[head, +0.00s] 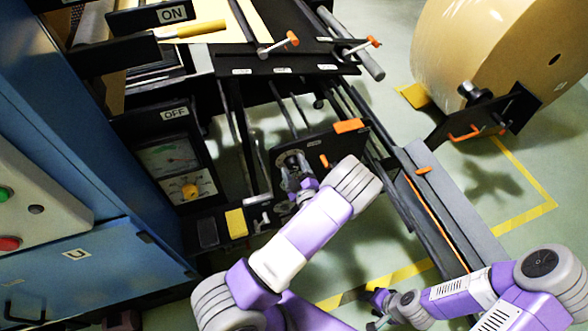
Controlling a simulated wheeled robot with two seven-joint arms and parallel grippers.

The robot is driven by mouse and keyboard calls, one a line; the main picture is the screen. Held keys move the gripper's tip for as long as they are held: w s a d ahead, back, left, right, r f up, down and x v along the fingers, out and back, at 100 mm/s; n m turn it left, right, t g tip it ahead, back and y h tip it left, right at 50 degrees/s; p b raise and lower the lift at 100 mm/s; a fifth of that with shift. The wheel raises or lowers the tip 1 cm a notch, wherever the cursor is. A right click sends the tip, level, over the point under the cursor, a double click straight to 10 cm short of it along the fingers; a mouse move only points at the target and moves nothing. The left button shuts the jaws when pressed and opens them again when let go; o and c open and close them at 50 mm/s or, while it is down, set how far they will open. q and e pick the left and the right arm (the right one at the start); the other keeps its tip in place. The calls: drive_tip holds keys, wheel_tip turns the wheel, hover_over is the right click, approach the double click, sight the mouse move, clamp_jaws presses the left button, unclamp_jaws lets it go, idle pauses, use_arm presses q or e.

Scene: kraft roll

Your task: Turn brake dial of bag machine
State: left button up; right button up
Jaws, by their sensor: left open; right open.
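The bag machine (90,170) is a blue cabinet at the left with black plates and rails reaching into the middle. A small round grey fitting (292,160) sits on a black plate near the middle. A panel below the OFF label carries a yellow dial (188,189) under a gauge. No label shows which of these is the brake dial. My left gripper (296,190) is open, close by the round fitting and partly covering it; I cannot tell whether they touch. My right gripper (376,312) is open and empty over the floor at the bottom, away from the machine.
A large kraft roll (505,50) stands at the upper right on a black holder with an orange handle (465,133). Orange-tipped levers (291,39) stand at the top. A long grey rail (445,200) runs beside the plates. Green floor with yellow tape lies open at the right.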

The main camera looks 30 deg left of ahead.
use_arm(q)
drive_tip(key=shift+c, duration=0.5)
drive_tip(key=c, duration=1)
drive_tip(key=shift+o, duration=0.2)
drive_tip(key=shift+n, duration=0.3)
